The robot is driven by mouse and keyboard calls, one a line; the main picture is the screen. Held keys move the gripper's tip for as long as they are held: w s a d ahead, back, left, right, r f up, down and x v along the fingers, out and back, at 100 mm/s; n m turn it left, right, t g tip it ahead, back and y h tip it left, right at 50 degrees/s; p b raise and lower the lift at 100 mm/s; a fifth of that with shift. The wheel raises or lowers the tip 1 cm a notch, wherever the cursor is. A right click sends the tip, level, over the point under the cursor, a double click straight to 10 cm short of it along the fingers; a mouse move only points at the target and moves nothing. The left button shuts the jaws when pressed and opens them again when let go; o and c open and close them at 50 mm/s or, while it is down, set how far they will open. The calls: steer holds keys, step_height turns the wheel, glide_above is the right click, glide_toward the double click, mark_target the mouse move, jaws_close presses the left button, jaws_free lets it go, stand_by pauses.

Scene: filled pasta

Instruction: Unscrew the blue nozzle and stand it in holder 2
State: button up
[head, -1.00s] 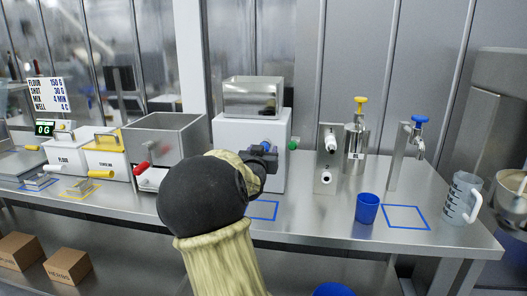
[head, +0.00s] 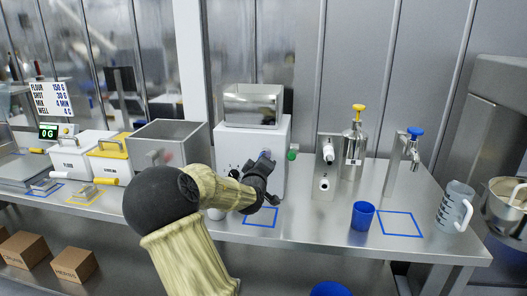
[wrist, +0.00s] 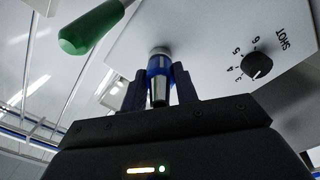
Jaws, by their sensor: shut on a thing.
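The blue nozzle (wrist: 160,66) has a metal tip and sits against a silver collar on the white machine's face in the wrist view. My gripper (wrist: 160,78) is shut on it, one finger on each side. In the head view, a little blue of the nozzle (head: 265,154) shows at the front of the white machine (head: 284,140), and my gripper (head: 268,163) reaches it from the front. I cannot tell how far the nozzle is turned on the collar. Holder 2 cannot be made out.
A green handle (wrist: 92,28) and a black SHOT dial (wrist: 256,65) flank the nozzle. Right of the machine stand a steel block with white spouts (head: 327,165), a yellow-topped dispenser (head: 354,145), a blue-handled tap (head: 410,150) and a blue cup (head: 362,215).

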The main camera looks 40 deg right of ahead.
steer(key=shift+n, duration=0.3)
steer(key=shift+r+n+p, duration=0.15)
steer(key=shift+n+p, duration=0.55)
steer(key=shift+n, duration=0.5)
steer(key=n+p, duration=0.1)
steer(key=n, duration=0.3)
steer(key=shift+n, duration=0.4)
steer(key=shift+s+f, duration=0.1)
steer(key=shift+f, duration=0.1)
